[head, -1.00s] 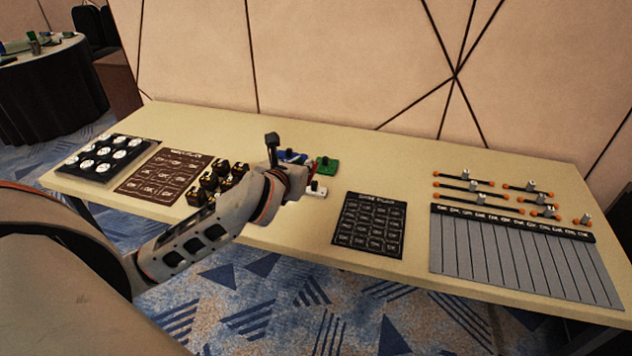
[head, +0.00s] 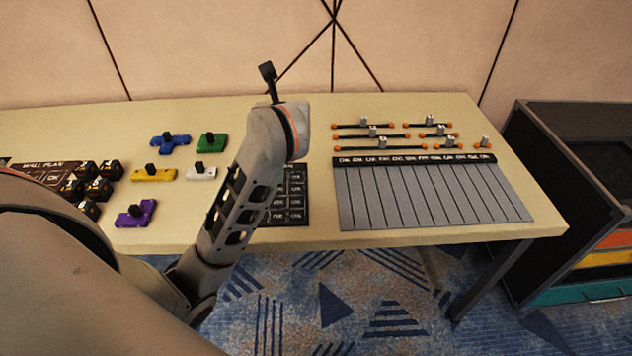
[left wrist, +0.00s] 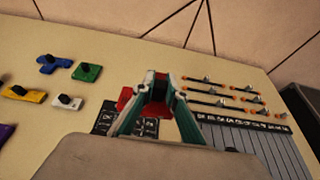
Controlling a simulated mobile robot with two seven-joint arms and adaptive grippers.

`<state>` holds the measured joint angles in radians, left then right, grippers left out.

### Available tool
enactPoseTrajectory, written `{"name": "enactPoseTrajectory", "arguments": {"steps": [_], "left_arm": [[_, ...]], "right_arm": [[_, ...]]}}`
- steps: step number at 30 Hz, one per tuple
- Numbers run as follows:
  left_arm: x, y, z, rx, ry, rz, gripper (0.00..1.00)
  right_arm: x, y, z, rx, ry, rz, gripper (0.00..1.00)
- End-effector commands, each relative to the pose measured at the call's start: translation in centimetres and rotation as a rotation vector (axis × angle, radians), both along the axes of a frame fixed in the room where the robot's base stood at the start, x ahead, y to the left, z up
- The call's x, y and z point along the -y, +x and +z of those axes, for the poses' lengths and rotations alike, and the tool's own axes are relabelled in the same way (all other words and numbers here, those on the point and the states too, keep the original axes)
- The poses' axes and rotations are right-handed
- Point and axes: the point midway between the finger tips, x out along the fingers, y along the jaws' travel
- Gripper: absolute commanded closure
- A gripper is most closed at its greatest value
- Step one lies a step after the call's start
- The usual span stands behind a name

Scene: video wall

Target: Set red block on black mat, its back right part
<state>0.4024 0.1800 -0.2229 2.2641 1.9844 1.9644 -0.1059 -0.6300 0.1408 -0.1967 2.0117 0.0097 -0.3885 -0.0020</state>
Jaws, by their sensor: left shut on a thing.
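The red block (left wrist: 125,98) shows in the left wrist view between and beside the fingertips of my left gripper (left wrist: 158,85), which is shut on it. In the head view my arm's wrist hides the gripper and the block. The black mat (head: 293,196), printed with a grid of labelled cells, lies on the table partly behind my arm. It also shows in the left wrist view (left wrist: 148,128), partly covered by the fingers. The block appears above the table near the mat's back edge; its exact height I cannot tell. My right gripper is not in view.
Left of the mat are blue (head: 170,143), green (head: 211,142), yellow (head: 153,175), white (head: 201,173) and purple (head: 136,213) blocks with black knobs. To the right are a grey striped board (head: 430,197) and several orange-ended bars (head: 372,135). A dark cabinet (head: 560,190) stands beyond the table's right end.

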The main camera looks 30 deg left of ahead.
Motion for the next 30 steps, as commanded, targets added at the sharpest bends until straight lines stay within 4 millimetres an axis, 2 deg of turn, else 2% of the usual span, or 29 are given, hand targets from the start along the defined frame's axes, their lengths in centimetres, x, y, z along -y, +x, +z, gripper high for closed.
{"name": "enactPoseTrajectory", "arguments": {"steps": [5,16,21,26,30], "left_arm": [[-0.1,-0.1,-2.8,-0.007,0.005,0.005,1.0],[0.0,-0.1,-12.0,-0.011,0.004,0.004,1.0],[0.0,-0.1,-14.0,-0.003,0.003,0.004,1.0],[0.0,-0.1,-14.9,-0.001,0.002,0.003,1.0],[0.0,-0.2,-17.4,-0.008,0.003,0.004,1.0]], "right_arm": [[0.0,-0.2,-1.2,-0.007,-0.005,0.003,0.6],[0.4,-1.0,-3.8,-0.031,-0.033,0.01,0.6],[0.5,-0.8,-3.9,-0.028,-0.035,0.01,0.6],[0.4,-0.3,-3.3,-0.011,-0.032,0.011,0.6],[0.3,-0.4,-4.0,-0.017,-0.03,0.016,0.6]]}}
